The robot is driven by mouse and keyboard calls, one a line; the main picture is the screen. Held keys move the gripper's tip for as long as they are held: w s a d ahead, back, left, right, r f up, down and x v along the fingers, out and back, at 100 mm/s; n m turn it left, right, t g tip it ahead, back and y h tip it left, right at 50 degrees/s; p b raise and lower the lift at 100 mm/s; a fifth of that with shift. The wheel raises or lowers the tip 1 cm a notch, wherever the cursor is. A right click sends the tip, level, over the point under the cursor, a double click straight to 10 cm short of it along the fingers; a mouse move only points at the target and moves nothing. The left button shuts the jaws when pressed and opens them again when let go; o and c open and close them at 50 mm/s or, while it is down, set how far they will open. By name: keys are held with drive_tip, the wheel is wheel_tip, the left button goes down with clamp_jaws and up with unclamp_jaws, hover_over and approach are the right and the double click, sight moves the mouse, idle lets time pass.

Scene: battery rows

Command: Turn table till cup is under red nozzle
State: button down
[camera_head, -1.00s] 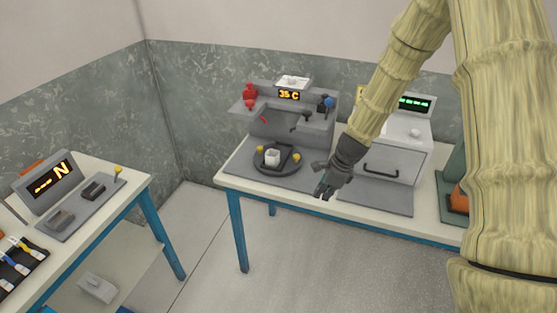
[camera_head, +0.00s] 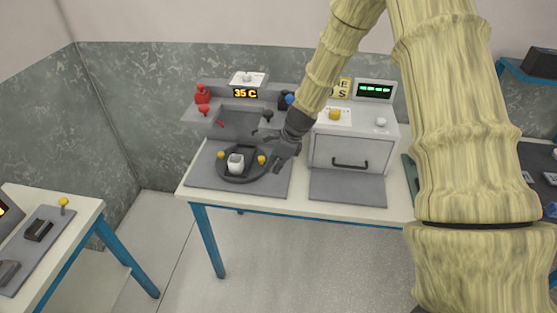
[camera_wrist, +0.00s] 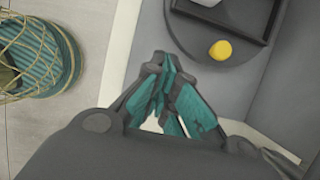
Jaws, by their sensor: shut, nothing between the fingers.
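The round dark turntable (camera_head: 233,177) sits on a grey mat in the head view, with a yellow knob on its left (camera_head: 221,155) and one on its right (camera_head: 262,160). The white cup (camera_head: 235,163) stands upright near the front of the turntable. The red nozzle (camera_head: 203,110) is at the left of the grey machine behind, and the cup is not below it. My gripper (camera_head: 270,150) is just right of the turntable, shut and empty. In the wrist view, my gripper (camera_wrist: 165,90) is beside the turntable (camera_wrist: 187,38) and apart from the yellow knob (camera_wrist: 220,50).
The machine shows 35 C on its display (camera_head: 245,93). A blue-topped nozzle (camera_head: 288,100) is at its right. A white oven (camera_head: 352,150) with a handle stands to the right. A second table (camera_head: 85,215) is at the left.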

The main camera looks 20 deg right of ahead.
drive_tip(key=shift+a+f, duration=0.2)
drive_tip(key=shift+f, duration=0.45)
drive_tip(key=p+x, duration=0.1)
drive_tip(key=x, duration=0.3)
drive_tip(key=shift+w+a+f+p, duration=0.15)
drive_tip(key=shift+a+p, duration=0.1)
drive_tip(key=shift+p, duration=0.2)
drive_tip(key=shift+w+a+p, duration=0.35)
drive_tip(key=shift+w+a, duration=0.15)
drive_tip(key=shift+a, duration=0.2)
drive_tip(key=shift+w+a+p, duration=0.35)
drive_tip(key=shift+w+a, duration=0.15)
drive_tip(key=shift+a, duration=0.25)
drive_tip(key=shift+d, duration=0.1)
drive_tip(key=shift+a+m, duration=0.3)
drive_tip(key=shift+a, duration=0.1)
